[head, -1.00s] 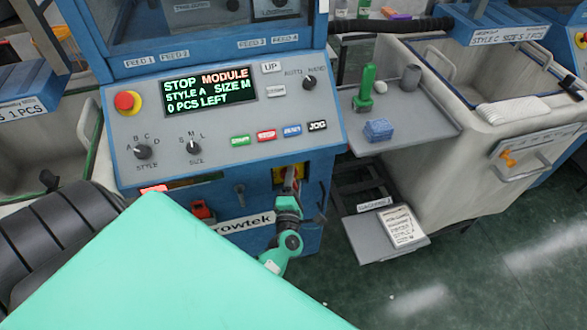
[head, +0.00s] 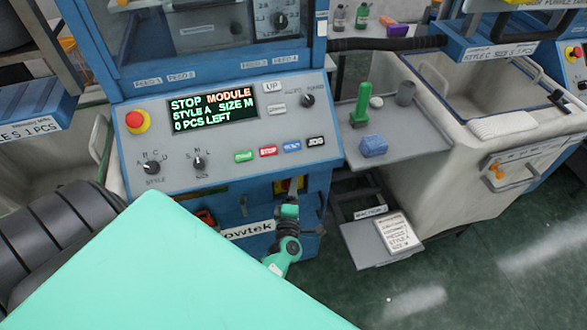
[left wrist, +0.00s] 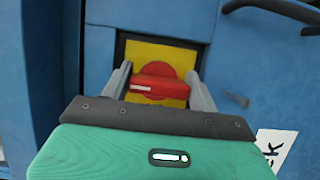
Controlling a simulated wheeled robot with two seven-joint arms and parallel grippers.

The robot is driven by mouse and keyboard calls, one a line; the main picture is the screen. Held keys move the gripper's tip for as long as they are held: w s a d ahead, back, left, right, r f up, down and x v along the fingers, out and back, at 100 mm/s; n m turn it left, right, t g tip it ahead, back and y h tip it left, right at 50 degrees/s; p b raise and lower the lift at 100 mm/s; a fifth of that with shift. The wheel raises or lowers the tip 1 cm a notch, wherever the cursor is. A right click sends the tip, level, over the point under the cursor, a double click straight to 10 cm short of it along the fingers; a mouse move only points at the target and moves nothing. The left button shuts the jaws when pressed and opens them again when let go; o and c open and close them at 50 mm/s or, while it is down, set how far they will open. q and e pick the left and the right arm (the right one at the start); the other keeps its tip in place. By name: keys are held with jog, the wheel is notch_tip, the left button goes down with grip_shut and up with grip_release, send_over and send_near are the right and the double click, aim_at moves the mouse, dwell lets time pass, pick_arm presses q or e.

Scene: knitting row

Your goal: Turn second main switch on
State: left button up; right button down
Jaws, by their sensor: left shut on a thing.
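The main switch is a red rotary handle (left wrist: 158,84) on a yellow plate (left wrist: 176,56) set in the blue machine front. In the left wrist view the handle lies crosswise, with a white mark toward its left end. My left gripper (left wrist: 160,88) has a finger at each end of the handle and is shut on it. In the head view my left gripper (head: 291,192) reaches the machine's lower front, where a little of the yellow plate shows and the handle is mostly hidden. My right gripper is not in view.
Above is the control panel with a lit display (head: 213,110) reading STOP MODULE, a red emergency button (head: 137,122) and knobs. To the right stand a grey shelf (head: 425,140) with a blue block (head: 373,146), and a pale bin (head: 450,190). My teal body part hides the lower left.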

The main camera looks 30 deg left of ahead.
pick_arm(q)
jog(key=o, duration=0.7)
jog(key=p+v, duration=0.1)
jog(key=v, duration=1.3)
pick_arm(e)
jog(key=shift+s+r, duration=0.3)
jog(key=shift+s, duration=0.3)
pick_arm(q)
jog(key=shift+w, duration=0.15)
